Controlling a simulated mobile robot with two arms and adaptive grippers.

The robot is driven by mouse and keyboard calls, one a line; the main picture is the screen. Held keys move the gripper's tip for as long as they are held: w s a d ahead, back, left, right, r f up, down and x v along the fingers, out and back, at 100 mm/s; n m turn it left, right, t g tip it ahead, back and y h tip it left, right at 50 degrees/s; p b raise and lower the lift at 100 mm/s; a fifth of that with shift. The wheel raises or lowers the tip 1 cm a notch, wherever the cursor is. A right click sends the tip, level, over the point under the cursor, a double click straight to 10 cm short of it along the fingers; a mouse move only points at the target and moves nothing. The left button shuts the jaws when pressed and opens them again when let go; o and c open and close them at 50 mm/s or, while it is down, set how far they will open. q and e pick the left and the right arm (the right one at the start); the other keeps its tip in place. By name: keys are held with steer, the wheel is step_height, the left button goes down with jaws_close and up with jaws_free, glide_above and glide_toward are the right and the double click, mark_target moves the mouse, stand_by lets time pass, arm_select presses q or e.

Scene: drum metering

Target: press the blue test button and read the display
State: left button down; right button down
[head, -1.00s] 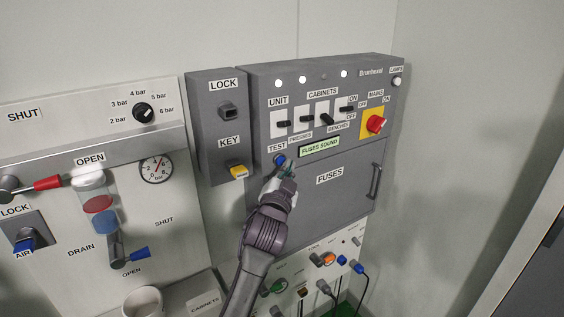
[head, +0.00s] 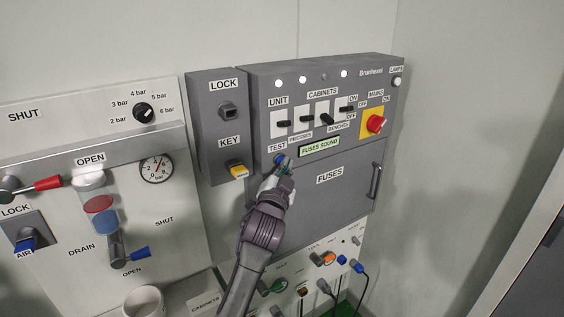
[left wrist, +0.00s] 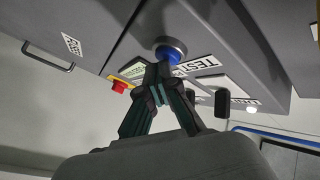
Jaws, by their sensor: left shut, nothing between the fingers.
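The blue test button (head: 280,159) sits under the TEST label on the grey cabinet. In the left wrist view the button (left wrist: 168,54) shows in its round grey collar, right beside my fingertips. My left gripper (head: 283,168) is shut and empty, its tips at the button; I cannot tell whether they touch it. The display (head: 319,147) to the right of the button is lit and reads FUSES SOUND. My right gripper is not in view.
Above the button are several black switches (head: 306,118) and a red mains knob (head: 376,124) on yellow. A yellow key (head: 239,172) sticks out at the left. The FUSES door handle (head: 375,181) juts out at the right.

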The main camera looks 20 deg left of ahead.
arm_select(q)
steer(key=shift+w+a, duration=0.1)
steer(key=shift+a, duration=0.05)
stand_by(0.5)
steer(key=shift+s+d, duration=0.55)
steer(key=shift+d, duration=0.1)
steer(key=s+d, duration=0.1)
steer(key=d, duration=0.1)
steer(key=s+d, duration=0.2)
stand_by(0.4)
stand_by(0.6)
